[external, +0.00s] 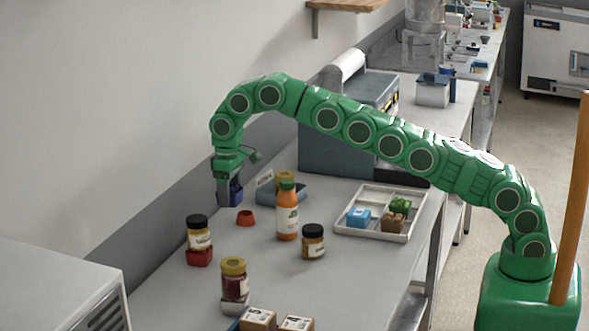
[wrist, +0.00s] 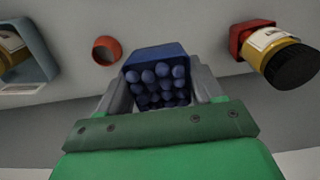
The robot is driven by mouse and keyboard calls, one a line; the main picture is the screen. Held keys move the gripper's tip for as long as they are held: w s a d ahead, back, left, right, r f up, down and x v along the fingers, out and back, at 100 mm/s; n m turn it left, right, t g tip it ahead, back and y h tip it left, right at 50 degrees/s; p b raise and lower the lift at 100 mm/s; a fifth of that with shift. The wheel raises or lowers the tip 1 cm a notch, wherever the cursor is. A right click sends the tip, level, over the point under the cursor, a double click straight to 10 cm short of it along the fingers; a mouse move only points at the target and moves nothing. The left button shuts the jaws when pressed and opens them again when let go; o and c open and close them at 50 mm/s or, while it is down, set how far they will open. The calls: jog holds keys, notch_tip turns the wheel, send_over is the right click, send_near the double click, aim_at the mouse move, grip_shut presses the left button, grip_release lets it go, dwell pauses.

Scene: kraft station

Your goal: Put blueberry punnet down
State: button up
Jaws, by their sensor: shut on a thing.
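The blueberry punnet (external: 236,194) is a small dark blue box near the wall side of the worktop. In the wrist view the punnet (wrist: 155,51) shows round dark blueberries in its open top. My gripper (external: 229,193) points down and is shut on the punnet; in the wrist view the grey fingers of my gripper (wrist: 163,92) sit on either side of it. I cannot tell whether the punnet's underside touches the worktop (external: 190,290).
A small red-orange cup (external: 245,217) stands close by. A jar on a red block (external: 199,257), an orange bottle (external: 287,212), a dark-lidded jar (external: 313,243) and a blue-grey holder (external: 293,196) are around it. A divided tray (external: 378,235) lies right. The wall is close behind.

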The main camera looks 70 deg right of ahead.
aim_at(230, 240)
jog(key=shift+w+a+f, duration=0.1)
jog(key=shift+a+f, duration=0.2)
jog(key=shift+a, duration=0.2)
jog(key=shift+f, duration=4.9)
jog(key=o, duration=1.1)
jog(key=shift+f, duration=0.1)
notch_tip(230, 240, up, 11)
jog(key=shift+w+r, duration=0.1)
jog(key=shift+r, duration=0.45)
jog(key=shift+r, duration=0.1)
